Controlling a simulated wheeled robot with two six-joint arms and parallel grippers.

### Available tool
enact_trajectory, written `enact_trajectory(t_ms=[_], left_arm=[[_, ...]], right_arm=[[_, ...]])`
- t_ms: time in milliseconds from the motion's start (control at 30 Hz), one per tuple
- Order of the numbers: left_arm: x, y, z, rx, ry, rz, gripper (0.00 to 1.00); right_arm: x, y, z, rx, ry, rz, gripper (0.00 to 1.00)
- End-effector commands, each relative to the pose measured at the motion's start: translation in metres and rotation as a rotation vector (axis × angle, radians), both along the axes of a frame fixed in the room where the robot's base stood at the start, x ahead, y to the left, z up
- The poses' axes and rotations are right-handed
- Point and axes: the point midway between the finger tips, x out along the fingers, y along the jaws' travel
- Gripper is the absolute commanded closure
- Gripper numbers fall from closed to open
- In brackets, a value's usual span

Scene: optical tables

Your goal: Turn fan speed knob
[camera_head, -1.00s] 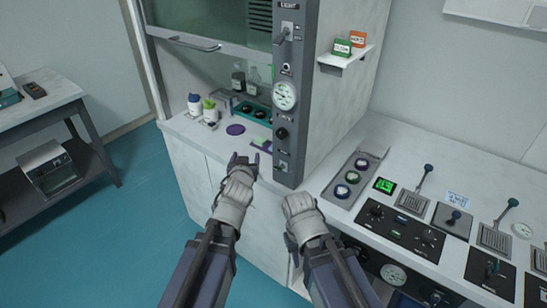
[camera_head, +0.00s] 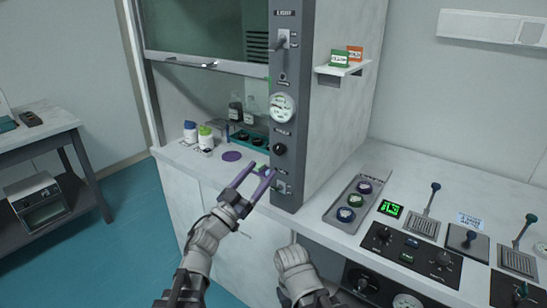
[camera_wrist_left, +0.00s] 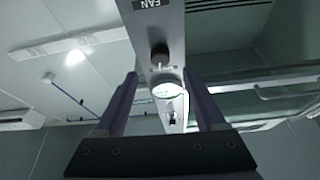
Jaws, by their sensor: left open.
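A round black knob (camera_head: 279,149) sits on the dark grey control column (camera_head: 291,85) of the fume hood, below the white gauge (camera_head: 283,107). In the left wrist view the black knob (camera_wrist_left: 160,51) shows near a label reading FAN (camera_wrist_left: 150,4). My left gripper (camera_head: 259,171) is open and empty, with its purple fingers spread just below and left of the knob, apart from it. In the left wrist view the knob lies beyond the fingertips, between their lines. My right arm ends low in the middle; its fingers are hidden.
A lower switch (camera_head: 281,187) is close to my left fingers. Bottles (camera_head: 205,137) and a teal rack (camera_head: 250,140) stand inside the hood. A console with levers and knobs (camera_head: 410,248) fills the right.

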Motion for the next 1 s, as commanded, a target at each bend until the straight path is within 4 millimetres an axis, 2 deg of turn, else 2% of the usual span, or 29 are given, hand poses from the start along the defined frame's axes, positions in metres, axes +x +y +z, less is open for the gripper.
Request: enact_trajectory(t_ms=[500, 833, 1000], left_arm=[[0.051, -0.038, 0.028, 0.000, 0.002, 0.001, 0.28], [0.054, -0.041, 0.028, 0.000, 0.001, 0.002, 0.28], [0.054, -0.041, 0.028, 0.000, 0.001, 0.002, 0.47]], right_arm=[[0.000, 0.000, 0.028, 0.000, 0.000, 0.000, 0.71], [0.000, 0.000, 0.028, 0.000, 0.000, 0.000, 0.71], [0.000, 0.000, 0.028, 0.000, 0.000, 0.000, 0.71]])
